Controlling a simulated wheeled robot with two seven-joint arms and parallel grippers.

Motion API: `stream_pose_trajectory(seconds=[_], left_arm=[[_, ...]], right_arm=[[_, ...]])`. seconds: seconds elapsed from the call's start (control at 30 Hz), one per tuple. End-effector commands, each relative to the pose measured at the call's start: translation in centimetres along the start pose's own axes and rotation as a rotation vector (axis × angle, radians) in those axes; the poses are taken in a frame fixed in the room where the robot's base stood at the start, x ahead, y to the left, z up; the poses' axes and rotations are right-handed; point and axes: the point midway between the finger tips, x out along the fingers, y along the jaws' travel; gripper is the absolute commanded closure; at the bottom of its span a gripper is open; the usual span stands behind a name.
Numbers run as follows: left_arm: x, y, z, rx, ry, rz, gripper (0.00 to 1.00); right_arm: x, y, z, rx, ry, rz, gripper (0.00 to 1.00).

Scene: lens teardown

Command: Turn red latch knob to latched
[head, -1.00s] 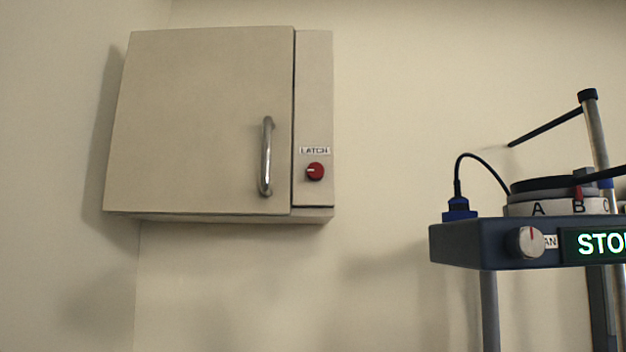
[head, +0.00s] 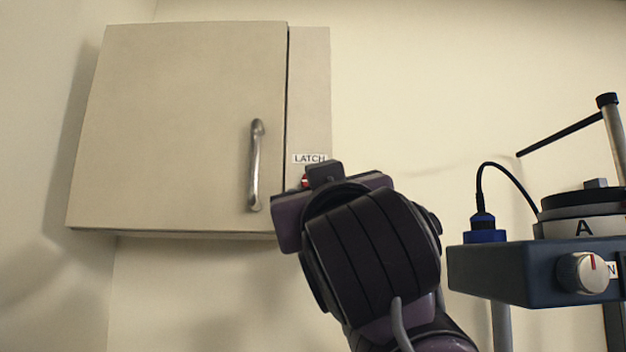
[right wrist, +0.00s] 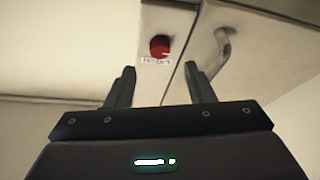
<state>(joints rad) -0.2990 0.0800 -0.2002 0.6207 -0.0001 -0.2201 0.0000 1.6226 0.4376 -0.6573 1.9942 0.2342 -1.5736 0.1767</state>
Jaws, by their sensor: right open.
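The red latch knob (head: 305,182) sits on the cabinet's right-hand panel under a LATCH label (head: 309,158). In the head view most of it is hidden behind my right arm. In the right wrist view the whole red knob (right wrist: 159,46) shows, with its label (right wrist: 156,61) just below it. My right gripper (right wrist: 160,72) is open, its two fingers spread, with the knob ahead of and between the fingertips and nothing held. I cannot tell how far the fingertips are from the knob. My left gripper is not in view.
The cabinet door (head: 185,120) is shut, with a metal handle (head: 255,165) left of the knob; the handle also shows in the right wrist view (right wrist: 222,45). A dark blue bench unit (head: 515,272) with a dial (head: 582,272) and a cable stands at right.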

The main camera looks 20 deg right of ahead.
Motion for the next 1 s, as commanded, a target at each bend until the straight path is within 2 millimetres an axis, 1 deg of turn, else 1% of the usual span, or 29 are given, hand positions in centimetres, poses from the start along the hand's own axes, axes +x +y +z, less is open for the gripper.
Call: stream_pose_trajectory(seconds=[0.03, 0.1, 0.3, 0.43, 0.7, 0.73, 0.77, 1.0], left_arm=[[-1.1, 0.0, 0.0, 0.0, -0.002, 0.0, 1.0], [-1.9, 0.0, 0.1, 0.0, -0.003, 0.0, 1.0], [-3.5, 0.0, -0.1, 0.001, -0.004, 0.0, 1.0], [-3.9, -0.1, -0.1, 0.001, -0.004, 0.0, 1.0], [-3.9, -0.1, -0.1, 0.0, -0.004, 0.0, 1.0], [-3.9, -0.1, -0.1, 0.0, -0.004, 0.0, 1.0], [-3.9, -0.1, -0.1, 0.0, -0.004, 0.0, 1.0], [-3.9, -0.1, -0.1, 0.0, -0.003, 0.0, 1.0]], right_arm=[[1.2, 0.2, -0.3, -0.001, -0.005, 0.001, 0.51], [2.4, 0.2, -0.4, -0.001, -0.005, 0.0, 0.51], [5.2, 0.1, -0.2, -0.001, -0.005, 0.0, 0.51], [6.0, 0.1, -0.1, 0.0, -0.003, 0.0, 0.51], [6.1, 0.0, 0.1, 0.0, -0.001, -0.001, 0.51], [6.1, 0.0, 0.1, 0.0, -0.001, -0.001, 0.53], [6.1, 0.0, 0.1, 0.0, -0.001, -0.001, 0.57], [6.1, 0.0, 0.1, 0.0, -0.001, -0.001, 0.88]])
